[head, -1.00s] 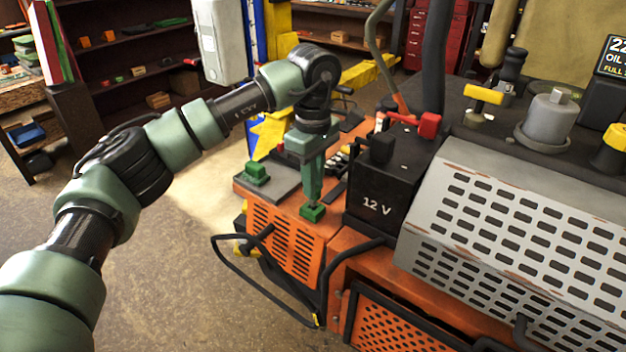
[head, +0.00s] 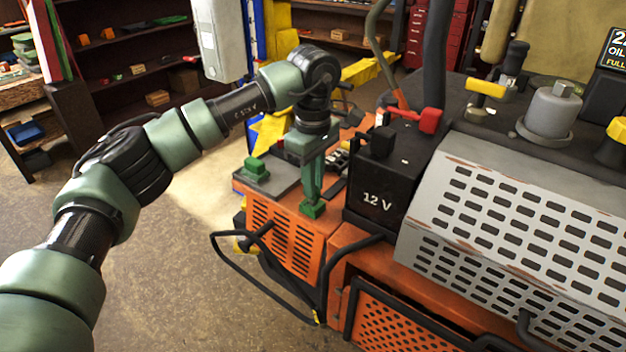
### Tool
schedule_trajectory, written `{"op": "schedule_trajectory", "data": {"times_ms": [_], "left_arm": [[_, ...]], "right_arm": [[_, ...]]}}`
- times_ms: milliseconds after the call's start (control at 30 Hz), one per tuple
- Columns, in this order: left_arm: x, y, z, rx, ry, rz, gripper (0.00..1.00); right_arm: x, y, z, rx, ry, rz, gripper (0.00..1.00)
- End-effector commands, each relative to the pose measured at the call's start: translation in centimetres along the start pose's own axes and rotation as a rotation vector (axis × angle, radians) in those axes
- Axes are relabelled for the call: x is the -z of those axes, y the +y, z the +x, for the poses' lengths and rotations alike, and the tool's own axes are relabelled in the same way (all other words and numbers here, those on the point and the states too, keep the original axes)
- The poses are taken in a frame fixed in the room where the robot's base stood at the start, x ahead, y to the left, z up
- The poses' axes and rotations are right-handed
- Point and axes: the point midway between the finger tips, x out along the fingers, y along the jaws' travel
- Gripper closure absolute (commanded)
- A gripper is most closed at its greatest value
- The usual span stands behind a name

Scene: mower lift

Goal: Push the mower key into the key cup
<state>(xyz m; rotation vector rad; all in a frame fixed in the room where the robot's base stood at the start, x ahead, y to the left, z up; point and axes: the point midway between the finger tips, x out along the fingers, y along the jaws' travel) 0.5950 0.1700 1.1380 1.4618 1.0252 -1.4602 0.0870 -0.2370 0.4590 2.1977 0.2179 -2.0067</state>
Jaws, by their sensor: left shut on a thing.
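My left gripper (head: 311,192) points straight down over the orange mower deck, left of the black 12 V battery. It is shut on the mower key, which is mostly hidden between the green fingers. A small green block (head: 312,209) shows right at the fingertips, low on the orange top; I cannot tell whether it is part of the key or the key cup. How deep the key sits cannot be seen. My right gripper is out of view.
The black battery (head: 376,203) stands close on the right, with a red terminal lever (head: 430,121) above it. A green knob (head: 254,168) sits on a grey plate to the left. A perforated grey cover (head: 520,215) fills the right. Open floor lies left.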

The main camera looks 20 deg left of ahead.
Motion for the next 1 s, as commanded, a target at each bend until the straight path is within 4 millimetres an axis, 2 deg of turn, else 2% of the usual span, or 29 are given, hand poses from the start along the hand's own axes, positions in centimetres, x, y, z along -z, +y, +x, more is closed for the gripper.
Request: {"op": "schedule_trajectory", "data": {"times_ms": [533, 867, 900, 967, 1000], "left_arm": [[0.0, 0.0, 1.2, 0.0, 0.0, 0.0, 1.0], [0.0, 0.0, 1.2, 0.0, 0.0, 0.0, 1.0], [0.0, 0.0, 1.2, 0.0, 0.0, 0.0, 0.78], [0.0, 0.0, 1.2, 0.0, 0.0, 0.0, 0.61], [0.0, 0.0, 1.2, 0.0, 0.0, 0.0, 0.61]], "right_arm": [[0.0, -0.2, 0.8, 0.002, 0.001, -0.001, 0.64], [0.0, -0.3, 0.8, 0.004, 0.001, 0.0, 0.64], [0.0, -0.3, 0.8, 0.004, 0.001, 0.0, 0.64], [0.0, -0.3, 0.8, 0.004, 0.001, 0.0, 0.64], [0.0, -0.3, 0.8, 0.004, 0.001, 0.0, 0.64]]}}
